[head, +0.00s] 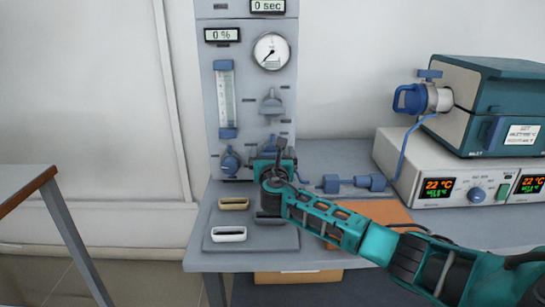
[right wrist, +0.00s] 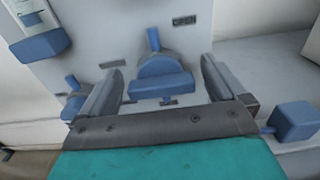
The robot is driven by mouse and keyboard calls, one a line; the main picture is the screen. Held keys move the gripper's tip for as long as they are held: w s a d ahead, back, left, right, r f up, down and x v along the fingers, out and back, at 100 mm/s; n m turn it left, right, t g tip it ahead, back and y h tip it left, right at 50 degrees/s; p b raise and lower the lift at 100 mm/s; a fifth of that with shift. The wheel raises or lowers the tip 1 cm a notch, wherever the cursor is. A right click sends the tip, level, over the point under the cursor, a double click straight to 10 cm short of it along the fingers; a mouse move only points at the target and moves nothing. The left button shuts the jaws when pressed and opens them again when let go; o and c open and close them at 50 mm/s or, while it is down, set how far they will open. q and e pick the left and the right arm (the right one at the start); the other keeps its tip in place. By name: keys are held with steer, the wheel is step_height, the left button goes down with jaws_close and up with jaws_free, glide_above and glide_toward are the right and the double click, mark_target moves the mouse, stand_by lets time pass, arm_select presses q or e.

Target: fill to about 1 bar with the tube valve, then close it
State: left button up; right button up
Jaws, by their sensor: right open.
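The round pressure gauge (head: 272,51) is high on the grey panel (head: 247,60); its needle points to the lower left, near the low end. My right gripper (head: 277,158) is in front of the lower panel and mostly hides a blue valve there. In the right wrist view, this blue valve (right wrist: 162,83) has its handle between the two open fingers, with a gap on each side. An OPEN label is at its upper right. Another blue valve (head: 230,161) is to the left. I cannot tell from labels which is the tube valve. My left gripper is out of view.
A flow tube (head: 226,98) and a grey knob (head: 272,103) are higher on the panel. Displays read 0 % and 0 sec. A furnace (head: 490,95) stands at the right on a control unit (head: 410,165). A blue inline fitting (head: 350,183) lies right of my gripper.

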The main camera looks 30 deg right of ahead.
steer(key=shift+c, duration=0.4)
steer(key=c, duration=0.9)
